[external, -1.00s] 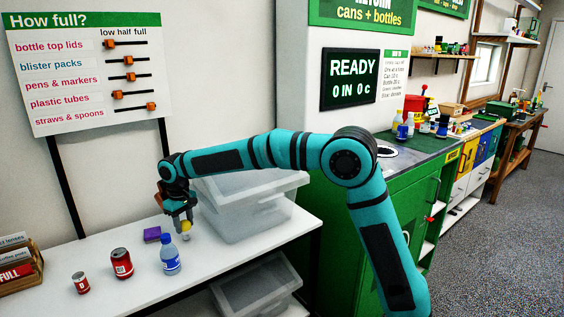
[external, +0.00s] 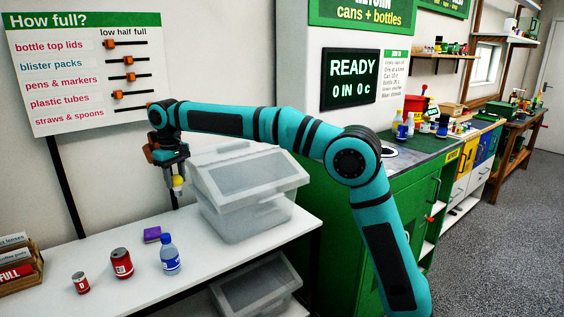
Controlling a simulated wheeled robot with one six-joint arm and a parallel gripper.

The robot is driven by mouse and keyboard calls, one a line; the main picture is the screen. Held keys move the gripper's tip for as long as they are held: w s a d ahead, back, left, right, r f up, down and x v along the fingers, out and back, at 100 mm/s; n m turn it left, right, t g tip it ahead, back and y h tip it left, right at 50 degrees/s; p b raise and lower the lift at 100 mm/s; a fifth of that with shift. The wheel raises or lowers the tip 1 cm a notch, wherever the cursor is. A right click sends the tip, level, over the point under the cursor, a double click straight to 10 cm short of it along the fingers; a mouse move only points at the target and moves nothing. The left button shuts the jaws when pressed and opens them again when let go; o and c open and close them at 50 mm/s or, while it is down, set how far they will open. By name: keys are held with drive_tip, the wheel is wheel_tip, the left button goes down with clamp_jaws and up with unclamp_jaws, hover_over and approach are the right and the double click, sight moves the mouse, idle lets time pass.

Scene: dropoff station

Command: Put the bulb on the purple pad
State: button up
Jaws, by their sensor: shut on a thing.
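The bulb (external: 178,183), yellowish with a pale lower end, hangs between the fingers of my gripper (external: 176,180). My gripper is shut on it and points down, holding it above the white shelf. The purple pad (external: 152,234) lies flat on the shelf, below and to the left of the bulb in the picture. Nothing lies on the pad. The gripper's fingers partly hide the bulb.
A blue-capped bottle (external: 169,255) stands just in front of the pad. A red can (external: 122,263) and a smaller red can (external: 80,283) stand to the left. A translucent lidded bin (external: 246,195) stands right of the gripper. The white shelf (external: 205,272) has bare room in front.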

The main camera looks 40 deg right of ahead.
drive_tip(key=w+a+f+m, duration=0.2)
drive_tip(key=w+a+f, duration=0.2)
drive_tip(key=w+a, duration=0.4)
hover_over(152, 232)
drive_tip(key=shift+w+f, duration=0.15)
drive_tip(key=shift+f, duration=5.2)
drive_tip(key=shift+f, duration=0.15)
drive_tip(key=o, duration=0.8)
drive_tip(key=shift+r, duration=6.15)
